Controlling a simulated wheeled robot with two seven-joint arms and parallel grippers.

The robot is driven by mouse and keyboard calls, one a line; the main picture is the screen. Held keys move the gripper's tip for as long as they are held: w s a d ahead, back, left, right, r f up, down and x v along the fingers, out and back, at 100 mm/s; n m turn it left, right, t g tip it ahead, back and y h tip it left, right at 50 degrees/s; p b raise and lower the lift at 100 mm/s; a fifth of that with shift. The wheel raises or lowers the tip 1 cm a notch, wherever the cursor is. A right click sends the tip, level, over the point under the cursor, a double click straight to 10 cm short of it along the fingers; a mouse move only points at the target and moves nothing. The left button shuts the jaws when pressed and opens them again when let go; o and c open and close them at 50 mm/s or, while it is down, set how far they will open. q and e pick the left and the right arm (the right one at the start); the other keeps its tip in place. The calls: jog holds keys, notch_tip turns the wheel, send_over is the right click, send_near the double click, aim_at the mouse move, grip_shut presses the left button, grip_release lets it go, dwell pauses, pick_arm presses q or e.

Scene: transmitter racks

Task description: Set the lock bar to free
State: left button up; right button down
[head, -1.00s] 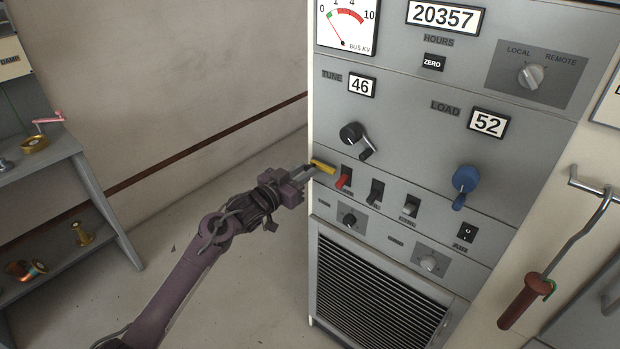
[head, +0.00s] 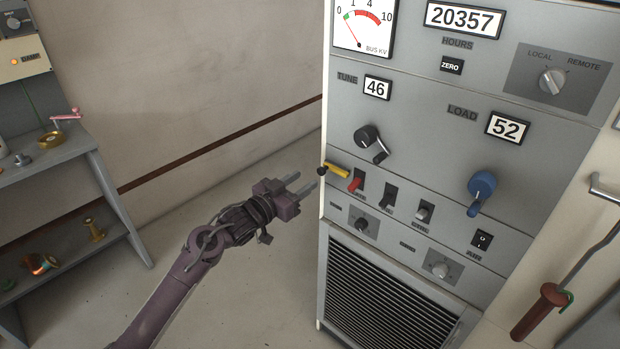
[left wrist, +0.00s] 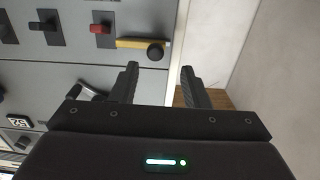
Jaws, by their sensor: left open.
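The lock bar looks to be the yellow bar (head: 338,171) with a black ball knob (head: 321,171), at the left edge of the grey panel. Its inner end is close beside the red switch (head: 356,184); I cannot tell if they touch. In the left wrist view the yellow bar (left wrist: 130,43) lies sideways, its knob (left wrist: 155,52) toward the panel edge. My left gripper (head: 304,182) is open and empty, just left of the knob and apart from it. In the left wrist view the knob shows beyond the open fingers (left wrist: 160,68). My right gripper is not in view.
More toggle switches (head: 389,196) sit right of the red one. A black crank (head: 370,142) and a blue-handled crank (head: 481,188) are above. A grey shelf (head: 85,160) with small parts stands at left. Between shelf and cabinet the floor is free.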

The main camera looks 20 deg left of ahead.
pick_arm(q)
jog(key=shift+v, duration=1.5)
notch_tip(320, 180, down, 19)
jog(key=s+a+n+g+y, duration=0.2)
jog(key=s+g+y, duration=0.1)
jog(key=s+f+g+y, duration=0.15)
jog(key=s+f, duration=0.25)
jog(key=f, duration=0.4)
jog(key=s+f+n+g, duration=0.1)
jog(key=s+f+g, duration=0.1)
jog(key=s+f, duration=0.4)
jog(key=s+f+g+y, duration=0.1)
jog(key=s+f, duration=0.2)
jog(key=f, duration=0.6)
jog(key=s+d+f+g, duration=0.2)
jog(key=s+f, duration=0.4)
jog(key=s, duration=0.6)
jog(key=s+d+f+m+g, duration=0.1)
jog(key=s+f, duration=0.5)
jog(key=s, duration=0.6)
jog(key=s+d+f+g, duration=0.4)
jog(key=s+f+g, duration=0.1)
jog(key=s, duration=0.7)
jog(key=shift+f+y, duration=0.35)
jog(key=shift+f, duration=0.4)
